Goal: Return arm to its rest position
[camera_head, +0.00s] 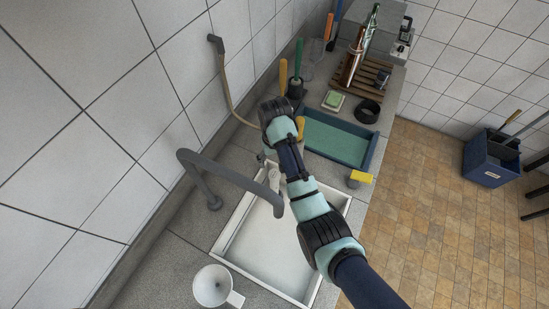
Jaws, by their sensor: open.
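My arm reaches in from the lower right and crosses over the white sink (236,228). Its far joint bends down near the back wall. My gripper (267,160) is small and partly hidden behind my own arm links, above the far left corner of the sink. Its fingers are hard to make out, and I see nothing held in it. A pale object (274,177) shows just below it; I cannot tell what it is or whether they touch.
A grey curved pipe (235,175) rises left of my arm. Beyond are a blue-green tray (340,143), a yellow item (360,178), brushes and a bottle rack (366,79).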

